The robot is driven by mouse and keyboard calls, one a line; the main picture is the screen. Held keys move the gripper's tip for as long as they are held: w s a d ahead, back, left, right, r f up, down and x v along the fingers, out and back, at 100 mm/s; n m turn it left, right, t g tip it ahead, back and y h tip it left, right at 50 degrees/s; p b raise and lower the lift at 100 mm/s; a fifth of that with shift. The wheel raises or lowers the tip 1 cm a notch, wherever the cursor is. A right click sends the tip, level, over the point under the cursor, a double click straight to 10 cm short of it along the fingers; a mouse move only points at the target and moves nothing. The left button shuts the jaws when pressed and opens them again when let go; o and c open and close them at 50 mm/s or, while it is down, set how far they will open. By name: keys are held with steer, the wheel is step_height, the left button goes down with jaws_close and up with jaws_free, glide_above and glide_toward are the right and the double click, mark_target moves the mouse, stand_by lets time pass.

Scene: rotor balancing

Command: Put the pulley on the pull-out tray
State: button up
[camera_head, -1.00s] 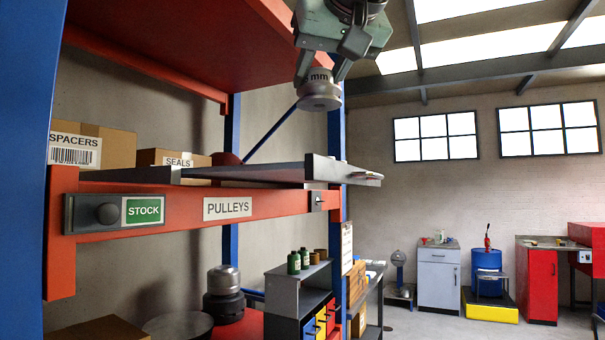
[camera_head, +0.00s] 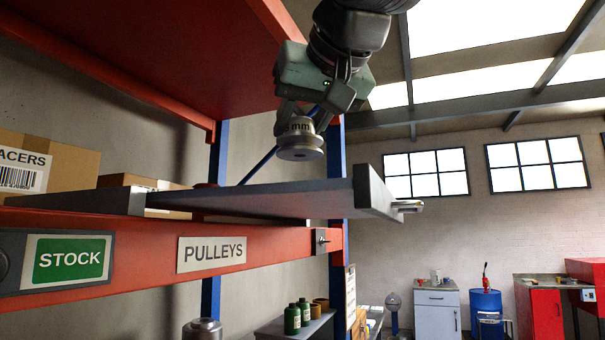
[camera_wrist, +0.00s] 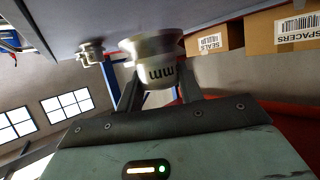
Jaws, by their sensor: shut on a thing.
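The pulley (camera_head: 299,147) is a grey metal piece with a wide lower flange and a narrower hub marked "mm". My gripper (camera_head: 297,115) is shut on its hub from above and holds it upright above the grey pull-out tray (camera_head: 270,200). A small gap shows between the pulley and the tray's front lip. In the wrist view the pulley (camera_wrist: 155,50) sits between the two fingers, with the tray surface (camera_wrist: 200,12) beyond it. The tray's top is mostly hidden in the head view, which looks from about its level.
A SPACERS box (camera_head: 45,168) and a SEALS box (camera_wrist: 212,40) stand at the shelf's back. An orange-red beam labelled PULLEYS (camera_head: 211,253) runs below the tray. A red upper shelf (camera_head: 150,50) and a blue post (camera_head: 337,190) stand close by. Open room lies right.

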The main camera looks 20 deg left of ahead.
mark_target(302, 154)
steer(key=shift+f, duration=2.4)
steer(key=shift+f+b, duration=0.15)
steer(key=shift+b, duration=0.15)
steer(key=o, duration=1.2)
steer(key=shift+c, duration=0.2)
steer(key=b+v, duration=0.3)
steer(key=v, duration=0.9)
